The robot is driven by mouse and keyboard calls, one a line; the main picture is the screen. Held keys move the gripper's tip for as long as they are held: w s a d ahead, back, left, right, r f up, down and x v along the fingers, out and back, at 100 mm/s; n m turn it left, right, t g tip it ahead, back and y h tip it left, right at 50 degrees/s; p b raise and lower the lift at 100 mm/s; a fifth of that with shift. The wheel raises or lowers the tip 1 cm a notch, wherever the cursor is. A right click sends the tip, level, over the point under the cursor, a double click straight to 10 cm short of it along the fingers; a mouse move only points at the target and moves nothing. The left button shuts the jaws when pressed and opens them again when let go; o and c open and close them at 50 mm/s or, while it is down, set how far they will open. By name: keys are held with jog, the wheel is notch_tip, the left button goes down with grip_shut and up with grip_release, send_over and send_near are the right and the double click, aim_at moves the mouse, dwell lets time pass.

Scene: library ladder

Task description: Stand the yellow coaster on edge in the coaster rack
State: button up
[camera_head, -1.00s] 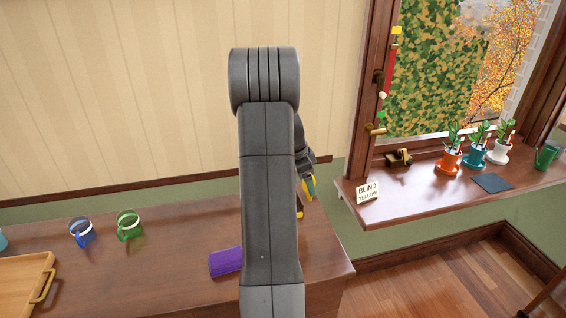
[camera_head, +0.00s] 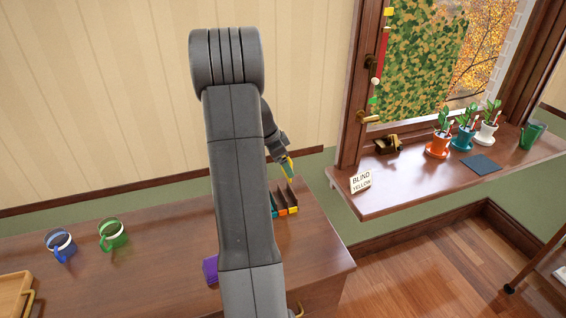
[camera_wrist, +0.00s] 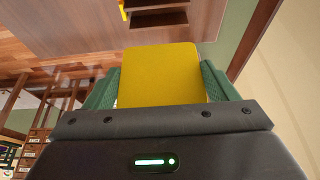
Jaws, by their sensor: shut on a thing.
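The yellow coaster (camera_wrist: 160,75) is held between the green fingers of my gripper (camera_wrist: 160,88) in the wrist view. In the head view my gripper (camera_head: 288,167) is small and partly behind my arm, with a sliver of the yellow coaster (camera_head: 291,169) at its tip. The brown coaster rack (camera_head: 289,195) stands on the desk just below it, with teal, orange and yellow patches along its near end. My arm hides its left part. In the wrist view part of the rack (camera_wrist: 159,19) shows beyond the coaster, which is apart from it.
The windowsill (camera_head: 410,200) at right holds potted plants, a dark square (camera_head: 481,163) and a BLIND YELLOW sign (camera_head: 361,181).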

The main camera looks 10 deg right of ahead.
notch_tip(320, 180, down, 6)
jog(key=b, duration=0.6)
jog(key=shift+r, duration=0.15)
jog(key=shift+b, duration=1)
dwell(1.5)
dwell(0.4)
jog(key=shift+f+b, duration=0.5)
jog(key=shift+f+b, duration=1.85)
jog(key=shift+f, duration=0.15)
